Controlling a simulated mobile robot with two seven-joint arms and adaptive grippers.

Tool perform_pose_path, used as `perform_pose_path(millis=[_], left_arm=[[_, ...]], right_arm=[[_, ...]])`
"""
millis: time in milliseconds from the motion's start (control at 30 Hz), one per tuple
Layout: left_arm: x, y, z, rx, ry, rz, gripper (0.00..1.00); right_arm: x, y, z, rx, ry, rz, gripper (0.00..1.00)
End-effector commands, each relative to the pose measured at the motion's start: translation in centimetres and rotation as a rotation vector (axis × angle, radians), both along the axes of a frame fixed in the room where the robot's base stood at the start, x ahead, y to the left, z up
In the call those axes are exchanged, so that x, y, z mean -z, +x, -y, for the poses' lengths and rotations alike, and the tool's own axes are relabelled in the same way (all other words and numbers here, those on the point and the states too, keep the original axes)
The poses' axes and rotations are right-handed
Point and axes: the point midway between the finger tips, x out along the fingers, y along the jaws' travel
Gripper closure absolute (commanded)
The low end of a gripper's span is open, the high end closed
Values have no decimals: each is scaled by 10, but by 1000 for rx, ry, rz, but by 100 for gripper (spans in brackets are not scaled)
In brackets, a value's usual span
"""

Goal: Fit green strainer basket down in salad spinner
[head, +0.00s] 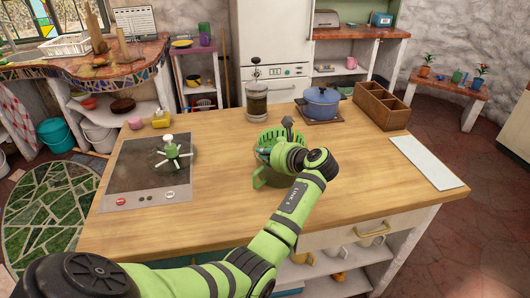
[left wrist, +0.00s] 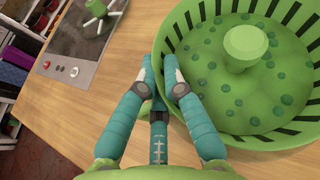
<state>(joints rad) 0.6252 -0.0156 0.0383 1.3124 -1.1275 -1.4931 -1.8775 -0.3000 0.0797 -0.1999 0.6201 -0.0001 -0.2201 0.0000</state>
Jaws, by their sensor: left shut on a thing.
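The green strainer basket (head: 270,136) is over the middle of the wooden counter, partly hidden by my left gripper. In the left wrist view the basket (left wrist: 245,100) shows slotted walls, a dotted floor and a central green knob. My left gripper (left wrist: 160,72) is shut on its left rim, with one teal finger on each side of the wall; it also shows in the head view (head: 266,152). A curved green piece (head: 262,180) shows below the gripper; I cannot tell what it belongs to. I cannot make out the salad spinner for certain. My right gripper is not in view.
A lidded glass jar (head: 256,100), a blue pot (head: 321,104) and a wooden divided box (head: 382,106) stand along the back. A white board (head: 424,160) lies right. The counter's front left is clear.

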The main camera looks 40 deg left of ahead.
Motion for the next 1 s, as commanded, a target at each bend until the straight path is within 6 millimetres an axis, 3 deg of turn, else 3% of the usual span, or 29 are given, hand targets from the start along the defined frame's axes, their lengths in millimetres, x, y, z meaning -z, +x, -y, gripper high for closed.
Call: perform_pose_path(millis=[933, 1000], left_arm=[[15, -1, 0, -1, 0, -2, 100], [15, -1, 0, -1, -1, -2, 63]], right_arm=[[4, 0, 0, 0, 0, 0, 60], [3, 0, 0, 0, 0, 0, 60]])
